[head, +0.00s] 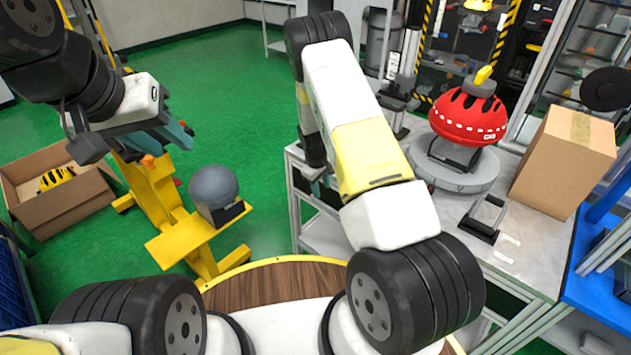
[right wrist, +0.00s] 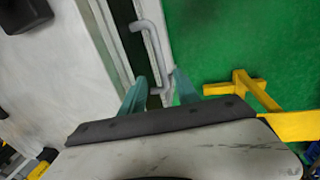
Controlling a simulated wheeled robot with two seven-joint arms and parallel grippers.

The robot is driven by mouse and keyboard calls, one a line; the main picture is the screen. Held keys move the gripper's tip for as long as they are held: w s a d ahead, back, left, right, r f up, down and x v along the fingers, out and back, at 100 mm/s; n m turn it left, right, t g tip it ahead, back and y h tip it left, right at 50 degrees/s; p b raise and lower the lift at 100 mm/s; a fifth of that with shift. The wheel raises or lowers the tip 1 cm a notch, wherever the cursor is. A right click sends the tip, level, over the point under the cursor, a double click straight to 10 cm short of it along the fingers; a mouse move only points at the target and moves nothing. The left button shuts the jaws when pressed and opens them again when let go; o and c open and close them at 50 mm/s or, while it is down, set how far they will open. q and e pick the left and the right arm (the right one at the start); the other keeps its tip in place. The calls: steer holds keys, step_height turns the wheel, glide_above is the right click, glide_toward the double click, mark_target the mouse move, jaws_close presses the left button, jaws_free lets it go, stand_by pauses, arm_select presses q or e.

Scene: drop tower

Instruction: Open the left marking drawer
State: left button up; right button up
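The drawer front under the workbench shows in the right wrist view as a pale narrow panel with a grey bar handle (right wrist: 152,45). My right gripper (right wrist: 159,80) is open, its two teal fingers apart on either side of the handle's near end. I cannot tell whether they touch it. In the head view my right gripper (head: 324,178) is at the bench's left side, partly hidden by my arm. I cannot tell whether the drawer is ajar. My left gripper (head: 176,135) hangs at the left above the yellow stand, away from the bench; its finger gap is unclear.
A yellow stand (head: 180,240) with a grey ball (head: 213,187) and an open carton (head: 65,205) stand at left. Green floor between stand and bench is free.

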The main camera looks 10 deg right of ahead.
mark_target(324, 205)
steer(key=f, duration=0.3)
steer(key=d+f, duration=0.1)
steer(key=f, duration=0.1)
steer(key=w+f, duration=0.1)
steer(key=f, duration=0.2)
steer(key=shift+d+f, duration=0.15)
steer(key=shift+f, duration=0.2)
jaws_close()
stand_by(1.0)
